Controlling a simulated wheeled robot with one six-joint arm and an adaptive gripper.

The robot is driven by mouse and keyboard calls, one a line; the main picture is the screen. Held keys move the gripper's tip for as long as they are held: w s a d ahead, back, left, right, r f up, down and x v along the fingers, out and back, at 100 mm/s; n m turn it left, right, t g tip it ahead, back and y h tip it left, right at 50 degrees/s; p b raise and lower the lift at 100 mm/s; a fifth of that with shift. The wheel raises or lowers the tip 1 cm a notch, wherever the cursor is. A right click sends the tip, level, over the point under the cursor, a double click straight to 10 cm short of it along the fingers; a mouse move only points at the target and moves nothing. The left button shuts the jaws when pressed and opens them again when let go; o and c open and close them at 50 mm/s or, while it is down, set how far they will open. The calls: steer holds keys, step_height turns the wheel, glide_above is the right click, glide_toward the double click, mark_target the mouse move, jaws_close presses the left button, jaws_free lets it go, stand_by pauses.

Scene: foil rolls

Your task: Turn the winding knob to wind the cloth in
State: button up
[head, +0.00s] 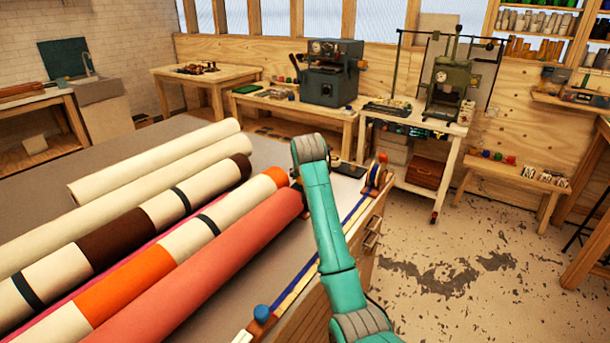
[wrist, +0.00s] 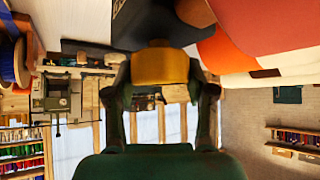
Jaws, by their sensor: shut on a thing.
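A yellow-orange winding knob (wrist: 160,66) shows in the wrist view, at the end of a dark block (wrist: 140,22). My gripper (wrist: 160,82) is shut on this knob, with one dark finger on each side of it. In the head view my teal arm reaches over the table edge to the far end of the rolls and hides the knob and most of the gripper. A coral cloth roll (head: 215,258) lies nearest the arm; an orange-and-cream banded roll (head: 232,205) lies beside it. Which cloth the knob winds I cannot tell.
A brown-and-cream roll (head: 150,213) and a plain cream roll (head: 155,160) lie farther left on the grey table (head: 105,150). A wooden fitting with an orange wheel (head: 380,168) stands right of my arm. A blue knob (head: 262,312) is at the near edge.

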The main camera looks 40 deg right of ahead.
steer(key=o, duration=1.2)
steer(key=shift+c, duration=0.2)
steer(key=v, duration=1.2)
